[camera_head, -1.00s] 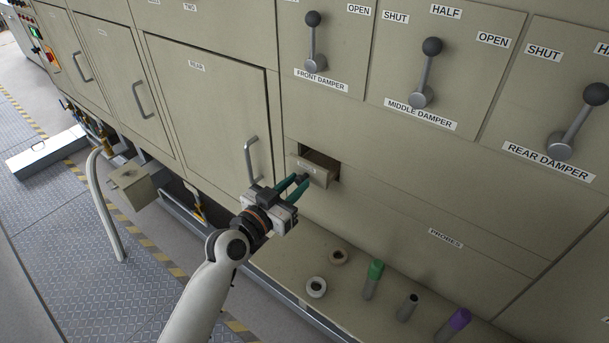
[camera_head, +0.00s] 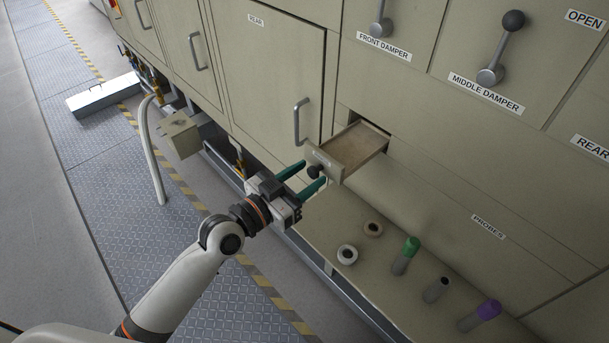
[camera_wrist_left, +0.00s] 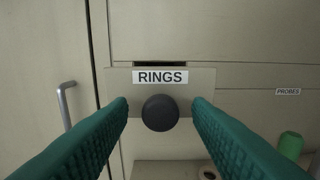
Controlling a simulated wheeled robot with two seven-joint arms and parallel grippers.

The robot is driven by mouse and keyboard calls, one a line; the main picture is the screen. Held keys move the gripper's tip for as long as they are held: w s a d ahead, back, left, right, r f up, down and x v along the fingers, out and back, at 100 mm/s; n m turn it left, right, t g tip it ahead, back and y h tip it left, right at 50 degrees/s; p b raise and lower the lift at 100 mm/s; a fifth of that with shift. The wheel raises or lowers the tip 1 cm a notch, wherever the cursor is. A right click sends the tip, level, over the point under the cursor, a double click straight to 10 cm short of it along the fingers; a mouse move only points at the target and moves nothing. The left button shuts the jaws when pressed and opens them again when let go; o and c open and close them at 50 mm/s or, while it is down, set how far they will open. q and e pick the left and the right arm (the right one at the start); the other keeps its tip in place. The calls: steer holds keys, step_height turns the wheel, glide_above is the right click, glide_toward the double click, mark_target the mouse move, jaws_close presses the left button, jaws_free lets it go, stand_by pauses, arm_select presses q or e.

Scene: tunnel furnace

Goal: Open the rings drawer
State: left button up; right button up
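The rings drawer (camera_head: 352,147) is pulled well out of the furnace front, and its bare inside floor shows no rings in the head view. Its front carries a RINGS label (camera_wrist_left: 160,77) and a round dark knob (camera_wrist_left: 160,113). My left gripper (camera_head: 312,177) is in front of the drawer with its two green fingers spread. In the left wrist view the fingers stand on either side of the knob with a gap on both sides, apart from it. The knob also shows in the head view (camera_head: 315,171). My right gripper is not in view.
A cabinet door handle (camera_head: 298,121) is left of the drawer. Damper levers (camera_head: 500,50) are above right.

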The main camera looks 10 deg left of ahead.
arm_select(q)
steer(key=b+v, duration=0.4)
steer(key=v, duration=0.8)
stand_by(0.4)
steer(key=w+a+f+n+g+y, duration=0.1)
steer(key=w+a+f+n+y, duration=0.2)
steer(key=f, duration=0.7)
steer(key=w+a+f+y, duration=0.1)
steer(key=a+f+y, duration=0.3)
steer(key=f, duration=0.6)
steer(key=s+a+f+n+g+y, duration=0.1)
steer(key=s+a+f+g, duration=0.15)
steer(key=f, duration=0.65)
steer(key=s+a+f+n+g+y, duration=0.1)
steer(key=s+a+f, duration=0.15)
steer(key=f, duration=0.55)
steer(key=s+f+g+y, duration=0.1)
steer(key=s+f+g, duration=0.3)
steer(key=s+f, duration=0.95)
steer(key=s+d+f+g, duration=0.2)
steer(key=s+f, duration=0.3)
steer(key=s, duration=0.3)
steer(key=s+d+f+g, duration=0.2)
steer(key=s+f, duration=0.3)
steer(key=s, duration=0.4)
steer(key=shift+d+f+g+y, duration=0.3)
steer(key=shift+f+g, duration=0.1)
steer(key=shift+g, duration=0.15)
